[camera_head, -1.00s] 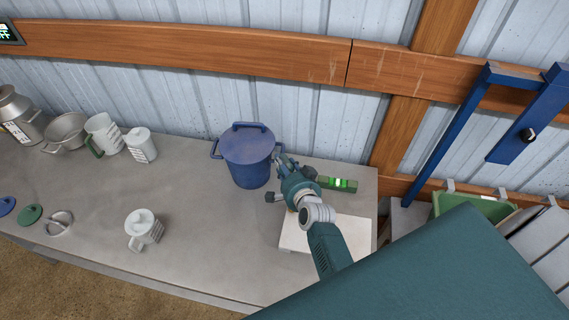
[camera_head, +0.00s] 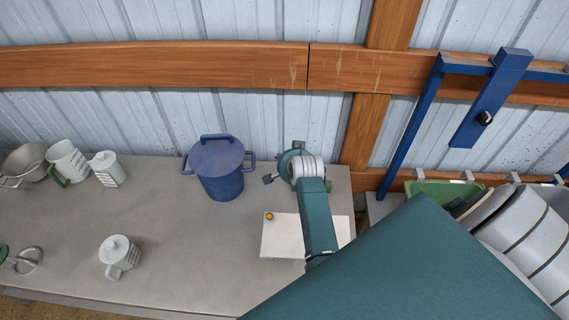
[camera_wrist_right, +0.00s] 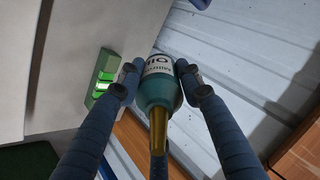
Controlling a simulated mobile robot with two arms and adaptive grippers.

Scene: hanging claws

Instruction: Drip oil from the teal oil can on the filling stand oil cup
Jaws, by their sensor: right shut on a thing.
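My right gripper (camera_wrist_right: 160,74) is shut on the teal oil can (camera_wrist_right: 160,91), one finger on each side of its body. The can has a white label with dark letters and a brass spout (camera_wrist_right: 158,130) toward the bottom of the right wrist view. My left gripper is not in view.
A blue lidded pot (camera_head: 220,178) stands just left of my right gripper. A white lidded mug (camera_head: 119,255) and several vessels stand farther left on the grey table (camera_head: 175,235). A green block with a lit panel (camera_wrist_right: 103,75) shows in the wrist view. A blue frame (camera_head: 410,130) is at right.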

